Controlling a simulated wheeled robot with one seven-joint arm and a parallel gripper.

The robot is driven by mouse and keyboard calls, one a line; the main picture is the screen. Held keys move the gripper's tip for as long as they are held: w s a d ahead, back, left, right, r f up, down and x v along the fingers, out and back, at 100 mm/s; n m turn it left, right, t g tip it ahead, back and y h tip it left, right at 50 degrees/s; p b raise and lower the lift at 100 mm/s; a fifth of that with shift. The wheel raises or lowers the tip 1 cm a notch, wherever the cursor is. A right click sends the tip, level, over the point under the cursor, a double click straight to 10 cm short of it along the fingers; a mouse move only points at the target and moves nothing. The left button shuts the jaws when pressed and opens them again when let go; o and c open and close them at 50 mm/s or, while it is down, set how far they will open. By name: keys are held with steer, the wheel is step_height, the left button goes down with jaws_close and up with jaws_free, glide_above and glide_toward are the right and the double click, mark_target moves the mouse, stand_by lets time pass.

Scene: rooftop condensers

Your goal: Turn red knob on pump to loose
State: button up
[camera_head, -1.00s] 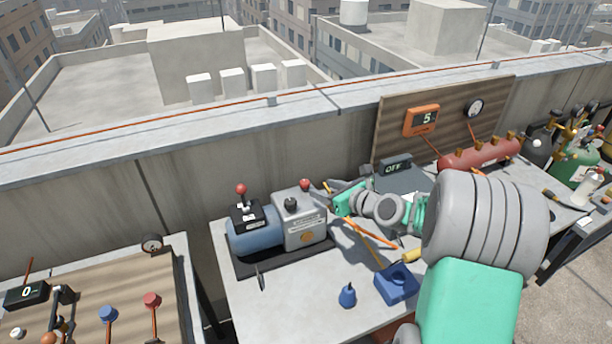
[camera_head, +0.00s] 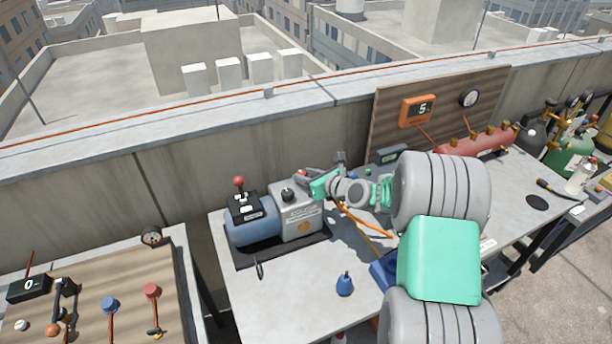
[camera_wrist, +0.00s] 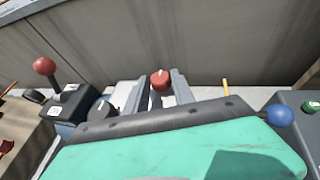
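The pump is a blue cylinder with a grey box (camera_head: 296,228) on a dark base in the head view. I see no clear contact between fingers and knob.
A lever with a red ball (camera_head: 239,181) and a black knob (camera_head: 288,195) stand on the pump left of my gripper. A concrete wall (camera_head: 240,135) runs behind. An orange display (camera_head: 418,110) and a red manifold (camera_head: 478,143) are to the right.

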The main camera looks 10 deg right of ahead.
jaws_close()
steer(key=shift+d+f+n+y, duration=0.1)
steer(key=shift+n+y, duration=0.2)
steer(key=shift+w+d+n+g+y+b, duration=0.15)
steer(key=shift+n+g+y+b, duration=0.1)
steer(key=shift+n+g+y, duration=0.3)
steer(key=shift+w+d+n+g+y+b, duration=0.1)
steer(key=shift+n+g+y+b, duration=0.2)
steer(key=shift+n+y, duration=0.35)
steer(key=shift+w+d+n+g+y+p, duration=0.15)
steer(key=shift+n+g+y+p, duration=0.35)
steer(key=shift+n+g+y, duration=0.5)
steer(key=shift+w+n+g+y+p, duration=0.1)
steer(key=shift+n+g+y+p, duration=0.45)
steer(key=shift+n+g, duration=0.75)
steer(key=shift+y, duration=0.25)
steer(key=shift+o, duration=2.4)
jaws_free()
